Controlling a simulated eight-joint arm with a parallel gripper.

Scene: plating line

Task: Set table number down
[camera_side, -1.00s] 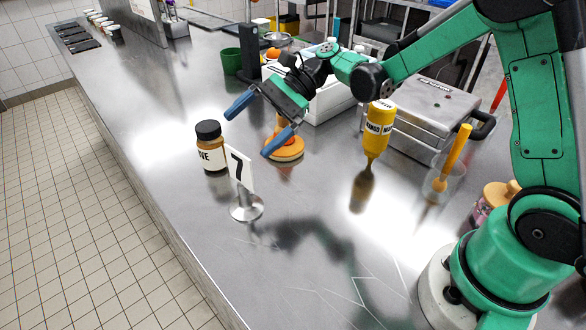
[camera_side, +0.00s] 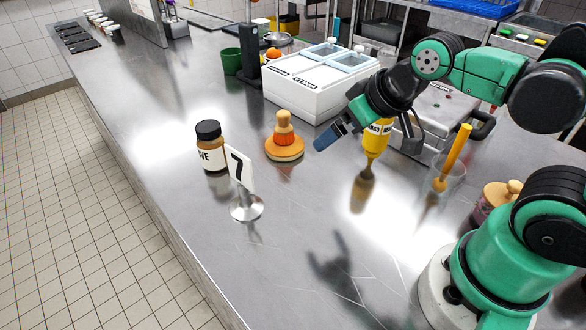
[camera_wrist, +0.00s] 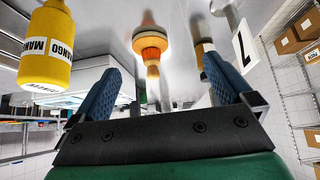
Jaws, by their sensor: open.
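The table number is a white card with a black 7 (camera_side: 240,170), standing upright on its round metal base (camera_side: 247,208) on the steel counter. Its card also shows at the upper right of the wrist view (camera_wrist: 242,46). My gripper (camera_side: 366,137) is open with nothing between its fingers, raised above the counter, to the right of the number and well apart from it. One blue finger shows clearly in the side view; the other is mostly hidden. Both blue fingers show spread in the wrist view (camera_wrist: 162,70).
A brown jar (camera_side: 211,146) stands just behind the number. The yellow mango bottle (camera_side: 375,140) is partly behind my gripper. A white box (camera_side: 300,97) stands behind. The counter front is clear.

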